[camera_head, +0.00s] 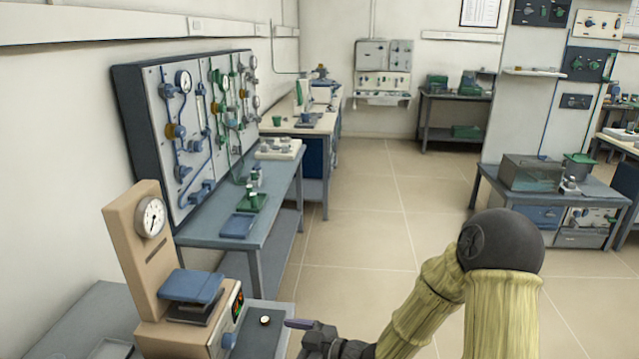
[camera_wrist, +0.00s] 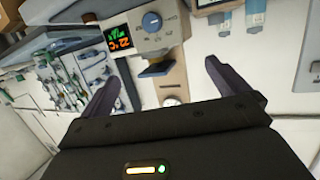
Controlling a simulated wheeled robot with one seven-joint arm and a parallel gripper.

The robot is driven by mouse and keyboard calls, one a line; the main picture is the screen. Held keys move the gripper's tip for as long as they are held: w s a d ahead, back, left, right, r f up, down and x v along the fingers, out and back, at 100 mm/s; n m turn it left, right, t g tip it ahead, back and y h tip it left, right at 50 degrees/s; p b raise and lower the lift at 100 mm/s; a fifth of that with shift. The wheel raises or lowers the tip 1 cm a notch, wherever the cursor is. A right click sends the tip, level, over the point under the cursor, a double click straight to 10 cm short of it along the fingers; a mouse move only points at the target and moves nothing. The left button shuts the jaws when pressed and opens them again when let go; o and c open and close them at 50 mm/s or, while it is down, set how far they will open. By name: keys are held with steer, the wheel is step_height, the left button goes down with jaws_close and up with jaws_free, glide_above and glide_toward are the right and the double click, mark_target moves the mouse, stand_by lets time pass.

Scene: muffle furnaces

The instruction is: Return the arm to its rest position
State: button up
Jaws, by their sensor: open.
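My gripper (camera_head: 290,323) is at the bottom centre of the head view, just right of the beige furnace unit. One purple finger shows there, pointing left. In the wrist view, the two fingers of my gripper (camera_wrist: 161,72) stand wide apart with nothing between them. My arm, in a yellow sleeve with a black elbow (camera_head: 500,243), is bent and raised at the lower right. The beige unit (camera_head: 128,240) has a round gauge and a blue platform. Its display (camera_wrist: 120,38) and blue knob (camera_wrist: 152,21) show in the wrist view, apart from the fingers.
A blue-grey bench (camera_head: 262,205) with a tubing panel (camera_head: 150,95) runs along the left wall. The tiled floor (camera_head: 370,215) in the middle is clear. A table (camera_head: 490,190) stands at right.

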steer(key=d+f+m+t+h+b, duration=0.1)
steer(key=d+f+m+h+b, duration=0.45)
steer(key=d+h, duration=0.8)
steer(key=s+d+m+g+b, duration=0.1)
steer(key=s+d+m+g, duration=0.3)
steer(key=s+d+m, duration=0.6)
step_height(320, 180, up, 24)
steer(key=n+p, duration=0.2)
steer(key=p, duration=2.2)
steer(key=shift+s+a+r, duration=0.15)
steer(key=shift+s+a, duration=0.15)
steer(key=shift+s, duration=0.1)
steer(key=shift+h, duration=0.25)
